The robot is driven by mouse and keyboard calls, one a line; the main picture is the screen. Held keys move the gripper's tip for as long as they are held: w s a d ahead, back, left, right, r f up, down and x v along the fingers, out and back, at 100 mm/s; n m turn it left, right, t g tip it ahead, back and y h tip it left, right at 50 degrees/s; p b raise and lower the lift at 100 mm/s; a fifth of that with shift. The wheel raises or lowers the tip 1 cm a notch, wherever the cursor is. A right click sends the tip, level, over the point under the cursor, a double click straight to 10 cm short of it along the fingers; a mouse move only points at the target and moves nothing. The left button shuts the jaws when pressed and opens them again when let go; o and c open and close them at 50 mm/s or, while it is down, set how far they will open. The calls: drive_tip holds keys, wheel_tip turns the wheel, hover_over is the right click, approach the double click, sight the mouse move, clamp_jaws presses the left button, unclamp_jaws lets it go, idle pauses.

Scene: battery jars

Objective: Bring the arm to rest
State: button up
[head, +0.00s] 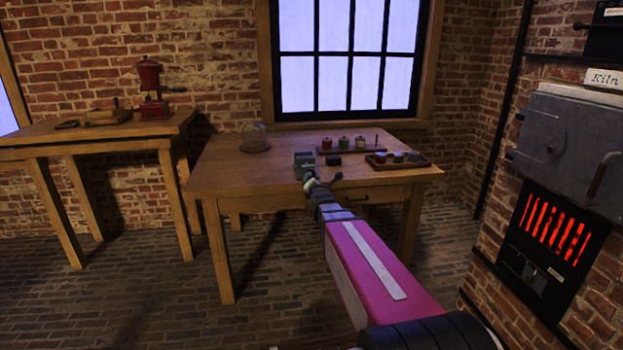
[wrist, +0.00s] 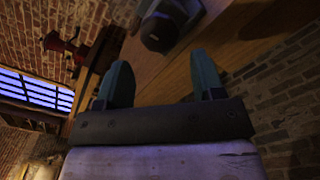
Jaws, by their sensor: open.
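My arm reaches from the lower right of the head view to the front edge of the wooden table (head: 225,178). My gripper (head: 309,178) is at its end, by a small grey-green box (head: 303,158). I cannot tell whether they touch. In the wrist view my gripper (wrist: 160,75) has its two dark teal fingers wide apart, with nothing held between them. A dark rounded object (wrist: 160,32) shows beyond the fingertips; I cannot tell what it is.
Jars with red (head: 326,145), green (head: 343,145) and pale (head: 360,145) contents stand at the table's back. A low tray (head: 400,163) holds small jars at right. A glass dome (head: 255,138) is at left. A glowing kiln (head: 550,225) stands far right. The table's left front is clear.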

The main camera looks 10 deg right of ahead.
drive_tip(key=shift+s, duration=1.1)
